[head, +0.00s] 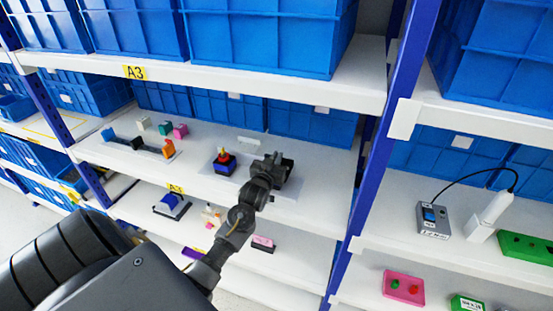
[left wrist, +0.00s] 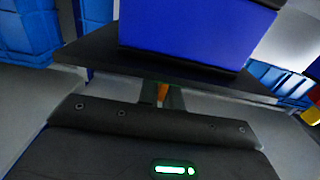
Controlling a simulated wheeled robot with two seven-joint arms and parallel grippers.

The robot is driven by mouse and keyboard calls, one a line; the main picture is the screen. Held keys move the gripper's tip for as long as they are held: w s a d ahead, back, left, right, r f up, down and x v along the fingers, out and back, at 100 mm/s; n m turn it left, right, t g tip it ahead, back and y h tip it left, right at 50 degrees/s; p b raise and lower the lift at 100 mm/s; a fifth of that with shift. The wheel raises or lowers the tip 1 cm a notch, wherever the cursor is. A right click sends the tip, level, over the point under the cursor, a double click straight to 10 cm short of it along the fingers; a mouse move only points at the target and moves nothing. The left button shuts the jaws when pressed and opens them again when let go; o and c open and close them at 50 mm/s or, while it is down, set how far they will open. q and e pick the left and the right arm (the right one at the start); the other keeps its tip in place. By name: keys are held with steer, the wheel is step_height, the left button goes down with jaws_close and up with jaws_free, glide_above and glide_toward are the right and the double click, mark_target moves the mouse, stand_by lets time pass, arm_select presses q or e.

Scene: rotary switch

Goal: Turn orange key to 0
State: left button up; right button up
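My left gripper (head: 272,172) is over the middle shelf, in front of a dark boxy thing (head: 286,166) that it partly hides. In the left wrist view the two dark fingers (left wrist: 162,95) stand close together, with a narrow orange piece, the orange key (left wrist: 162,92), between them. They look shut on it. Just beyond is a dark plate (left wrist: 90,55) with a large blue block (left wrist: 190,35) on it, seen close up. In the head view the orange key and any 0 mark cannot be made out. My right gripper is in neither view.
A blue and black switch with a red knob (head: 222,163) stands left of the gripper. Further left are a grey bar with an orange end (head: 168,149) and small blocks. A blue upright post (head: 374,150) stands to the right. Blue crates (head: 310,124) line the back.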

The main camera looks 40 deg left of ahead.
arm_select(q)
steer(key=o, duration=0.4)
steer(key=shift+s+d, duration=0.1)
steer(key=shift+s, duration=0.05)
steer(key=b+v, duration=0.4)
steer(key=v, duration=0.6)
steer(key=shift+s+d, duration=0.1)
steer(key=shift+s, duration=0.05)
